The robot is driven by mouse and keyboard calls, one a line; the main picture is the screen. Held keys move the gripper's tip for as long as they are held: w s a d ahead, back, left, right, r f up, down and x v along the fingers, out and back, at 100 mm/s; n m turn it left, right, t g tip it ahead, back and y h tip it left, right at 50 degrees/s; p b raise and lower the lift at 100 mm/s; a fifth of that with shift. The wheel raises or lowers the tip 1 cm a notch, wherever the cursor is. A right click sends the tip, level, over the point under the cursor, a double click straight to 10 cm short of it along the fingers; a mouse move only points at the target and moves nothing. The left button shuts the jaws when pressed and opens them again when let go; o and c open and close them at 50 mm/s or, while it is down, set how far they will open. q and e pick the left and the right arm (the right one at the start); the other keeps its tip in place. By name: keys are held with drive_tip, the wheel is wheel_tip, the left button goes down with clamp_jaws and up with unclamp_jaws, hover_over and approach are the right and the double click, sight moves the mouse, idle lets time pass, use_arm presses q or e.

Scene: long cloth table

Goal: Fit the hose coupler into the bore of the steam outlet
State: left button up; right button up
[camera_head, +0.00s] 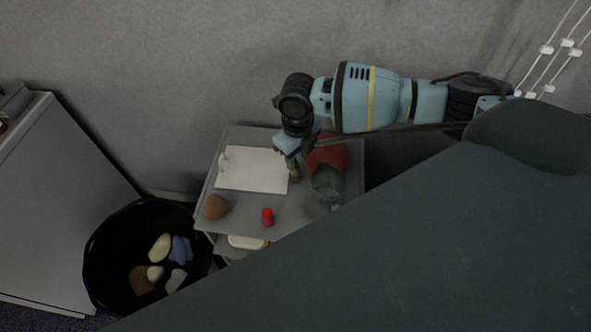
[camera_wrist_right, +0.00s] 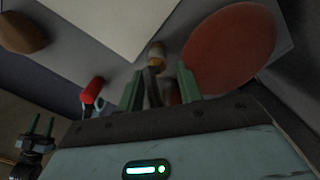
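My right gripper (camera_wrist_right: 159,88) has its two green fingers apart; it also shows at the table's far side in the head view (camera_head: 290,158). A small brass-coloured cylinder (camera_wrist_right: 157,55) lies just beyond the fingertips, with a dark narrow part between the fingers. It also shows below the gripper in the head view (camera_head: 296,175). A red cylinder (camera_head: 267,217) stands near the table's front; in the wrist view it is left of the fingers (camera_wrist_right: 92,90). I cannot tell which is the coupler or the steam outlet. My left gripper (camera_wrist_right: 40,127) appears at lower left in the wrist view, fingers apart.
The grey table (camera_head: 240,220) bears a white sheet (camera_head: 250,168), a brown rounded object (camera_head: 216,206) and a round red object (camera_head: 328,153). A black bin (camera_head: 105,265) with several pieces stands left, beside a grey cabinet (camera_head: 60,200). A dark surface fills the lower right.

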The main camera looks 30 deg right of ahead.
sight(296, 171)
drive_tip(key=shift+a+f, duration=0.2)
drive_tip(key=shift+f, duration=3.05)
clamp_jaws()
drive_tip(key=shift+r, duration=0.2)
wheel_tip(296, 171, up, 10)
drive_tip(key=shift+f, duration=0.1)
